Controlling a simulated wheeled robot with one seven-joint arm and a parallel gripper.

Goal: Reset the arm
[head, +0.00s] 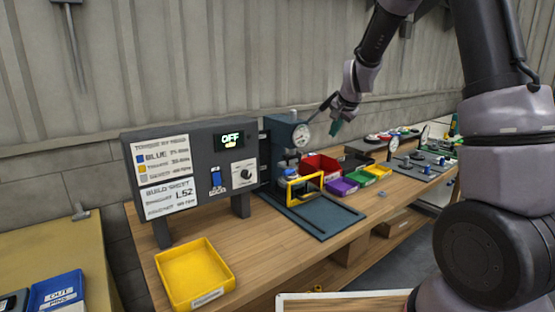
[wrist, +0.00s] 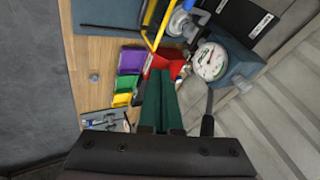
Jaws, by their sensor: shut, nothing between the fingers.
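My gripper (head: 336,127) hangs in the air above the workbench, just right of the press's round gauge. In the wrist view, its two green fingers (wrist: 161,100) lie together, shut, with nothing between them. My arm reaches down from the upper right of the head view. The press (head: 290,160) stands on the bench with its dial gauge (head: 301,135), which also shows in the wrist view (wrist: 210,61). A yellow guard frame (head: 305,187) is at its front.
A control box (head: 205,165) with a display reading OFF stands left of the press. Red (head: 320,165), purple (head: 342,186), green (head: 361,179) and yellow bins sit right of it. A yellow tray (head: 195,275) lies at the front left. A wall (head: 250,60) runs behind the bench.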

